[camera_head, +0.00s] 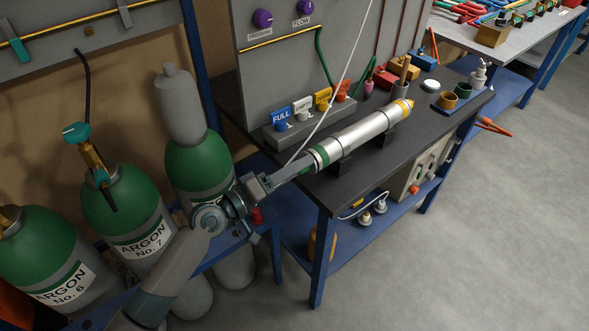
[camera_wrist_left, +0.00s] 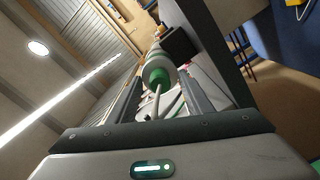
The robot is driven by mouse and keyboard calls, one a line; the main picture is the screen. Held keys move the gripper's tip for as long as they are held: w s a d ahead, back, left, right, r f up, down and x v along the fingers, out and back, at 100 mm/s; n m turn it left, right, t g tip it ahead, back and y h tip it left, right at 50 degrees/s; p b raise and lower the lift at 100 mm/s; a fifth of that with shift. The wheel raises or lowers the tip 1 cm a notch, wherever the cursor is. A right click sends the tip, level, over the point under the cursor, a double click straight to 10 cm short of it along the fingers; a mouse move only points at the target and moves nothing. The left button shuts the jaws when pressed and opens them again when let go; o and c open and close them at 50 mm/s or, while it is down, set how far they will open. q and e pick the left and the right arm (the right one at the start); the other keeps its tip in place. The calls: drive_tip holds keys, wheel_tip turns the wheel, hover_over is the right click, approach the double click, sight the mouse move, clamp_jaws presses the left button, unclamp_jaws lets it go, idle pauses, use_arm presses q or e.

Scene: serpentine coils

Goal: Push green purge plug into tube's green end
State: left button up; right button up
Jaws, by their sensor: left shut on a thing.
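The silver tube (camera_head: 350,135) lies across two dark cradles on the bench. Its green end (camera_head: 321,155) faces my left arm and its yellow end points away. My left gripper (camera_head: 306,163) is at the green end, its fingers roughly in line with the tube. It is shut on the green purge plug, which the fingers mostly hide in the head view. In the left wrist view a round green-and-pale end (camera_wrist_left: 157,72) shows between the fingers, with a thin pale hose below it. I cannot tell how far the plug is in the tube. My right gripper is not in view.
A thin white line (camera_head: 335,85) runs down to the green end. A row of labelled valves (camera_head: 310,112) stands behind the tube. Cups and a bottle (camera_head: 478,72) stand at the bench's right. Green argon cylinders (camera_head: 125,205) stand at the left. The floor at right is clear.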

use_arm(q)
drive_tip(key=shift+d+r, duration=0.1)
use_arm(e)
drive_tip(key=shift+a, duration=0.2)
use_arm(q)
drive_tip(key=o, duration=1.2)
drive_tip(key=shift+w, duration=0.1)
drive_tip(key=shift+o, duration=0.3)
drive_tip(key=shift+d, duration=0.15)
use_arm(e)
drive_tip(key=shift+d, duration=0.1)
use_arm(q)
drive_tip(key=b+v, duration=0.5)
drive_tip(key=v, duration=1.2)
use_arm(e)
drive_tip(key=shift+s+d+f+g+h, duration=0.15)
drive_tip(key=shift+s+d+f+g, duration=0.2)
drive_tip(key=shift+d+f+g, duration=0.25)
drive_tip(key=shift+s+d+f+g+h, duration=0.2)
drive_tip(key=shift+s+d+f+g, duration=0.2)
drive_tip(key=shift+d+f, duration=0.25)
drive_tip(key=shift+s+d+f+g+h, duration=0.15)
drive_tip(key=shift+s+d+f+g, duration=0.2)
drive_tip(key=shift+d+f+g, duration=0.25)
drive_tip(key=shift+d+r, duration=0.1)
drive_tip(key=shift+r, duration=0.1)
